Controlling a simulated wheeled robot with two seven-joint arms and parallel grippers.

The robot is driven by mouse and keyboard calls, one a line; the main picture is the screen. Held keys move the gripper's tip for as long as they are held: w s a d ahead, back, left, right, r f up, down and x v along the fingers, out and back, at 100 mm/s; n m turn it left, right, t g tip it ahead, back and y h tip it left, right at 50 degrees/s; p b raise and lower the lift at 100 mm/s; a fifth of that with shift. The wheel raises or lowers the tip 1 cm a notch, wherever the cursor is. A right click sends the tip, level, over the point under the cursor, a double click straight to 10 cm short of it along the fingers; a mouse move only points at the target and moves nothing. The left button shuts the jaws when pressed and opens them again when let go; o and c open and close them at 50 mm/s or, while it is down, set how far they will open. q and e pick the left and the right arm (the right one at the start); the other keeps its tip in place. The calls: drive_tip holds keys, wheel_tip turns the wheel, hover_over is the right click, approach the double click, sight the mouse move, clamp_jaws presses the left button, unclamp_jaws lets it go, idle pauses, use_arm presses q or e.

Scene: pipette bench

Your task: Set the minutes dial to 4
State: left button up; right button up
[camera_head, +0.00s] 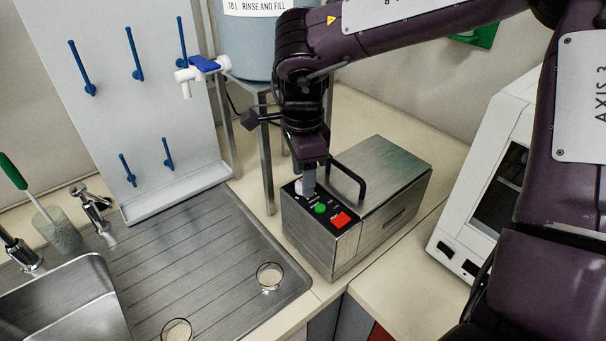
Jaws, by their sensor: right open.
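A steel box-shaped device (375,210) with a black handle stands on the bench right of the sink. Its black front panel carries a green button (320,208), a red button (340,220) and a pale dial (299,187) at the left. My right gripper (307,190) points down over the dial, with its fingers at or just above it; contact cannot be told. The gripper is open and partly hides the dial. The dial's numbers and pointer are too small to read. My left gripper is out of view.
A steel drainboard (195,270) with two small glass dishes (269,276) (177,330) lies left of the device. A stand (267,150) with a blue container (245,45) and white tap is behind it. A white machine (490,190) stands at right. A pegboard (120,90) stands at back left.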

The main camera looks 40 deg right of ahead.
drive_tip(key=shift+w+f, duration=0.1)
drive_tip(key=shift+f, duration=0.35)
drive_tip(key=shift+d+f, duration=0.1)
drive_tip(key=shift+f, duration=0.15)
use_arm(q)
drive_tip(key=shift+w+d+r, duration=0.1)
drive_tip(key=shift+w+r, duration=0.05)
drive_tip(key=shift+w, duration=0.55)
use_arm(e)
drive_tip(key=c, duration=1)
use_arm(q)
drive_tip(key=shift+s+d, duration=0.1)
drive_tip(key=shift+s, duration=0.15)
use_arm(e)
drive_tip(key=shift+o, duration=0.2)
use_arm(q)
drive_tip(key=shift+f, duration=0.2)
use_arm(e)
drive_tip(key=shift+m, duration=0.3)
